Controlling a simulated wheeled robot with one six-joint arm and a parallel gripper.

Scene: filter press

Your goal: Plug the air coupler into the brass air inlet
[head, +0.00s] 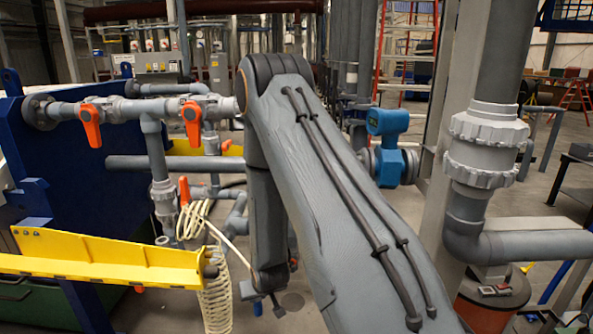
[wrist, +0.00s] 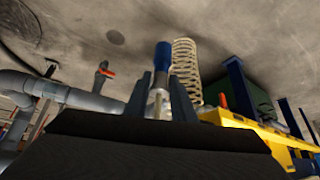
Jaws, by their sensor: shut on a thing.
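My gripper (wrist: 164,92) is shut on the air coupler (wrist: 162,56), a blue cylinder with a bright metal end between the two dark fingers in the wrist view. In the head view my gripper (head: 265,298) hangs low behind my own arm, and a small blue bit shows beside it. A cream coiled air hose (wrist: 186,64) is close to the right of the coupler in the wrist view. In the head view the coiled hose (head: 216,300) hangs beside the end of the yellow beam. I cannot make out the brass air inlet in either view.
The yellow beam (head: 110,260) juts in from the left, near my gripper. Grey pipes with orange valve handles (head: 91,125) stand behind it, in front of a blue panel (head: 50,170). A large grey pipe (head: 487,150) stands at right. Concrete floor shows below.

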